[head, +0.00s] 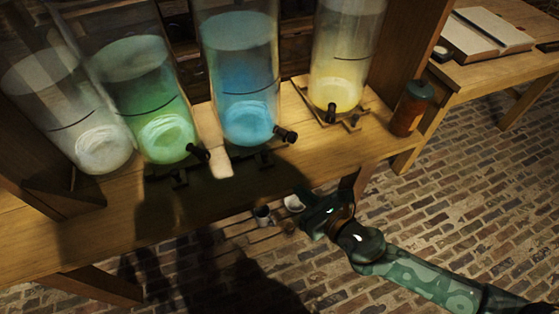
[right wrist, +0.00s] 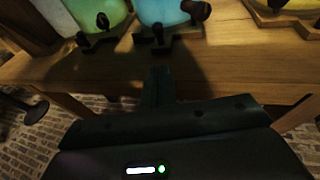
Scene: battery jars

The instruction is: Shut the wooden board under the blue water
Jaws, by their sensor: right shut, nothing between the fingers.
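The jar of blue water (head: 245,115) stands on the wooden table between the green and yellow jars, its dark tap toward the front. A pale wooden board (head: 214,152) sticks out toward the table's front edge, at the left of the blue jar. How it joins the part beneath the jar is hidden. The blue jar's lower part also shows in the right wrist view (right wrist: 165,12). My right gripper (head: 306,206) is shut and empty, in front of the table edge and apart from the board. Its shut fingers (right wrist: 158,84) point toward the table below the blue jar. My left gripper is not in view.
A clear jar (head: 98,145), a green jar (head: 165,130) and a yellow jar (head: 337,92) share the table (head: 190,205). Dark taps jut forward. An orange-brown bottle (head: 411,108) stands at the right end. Small cups (head: 263,216) sit low before the table.

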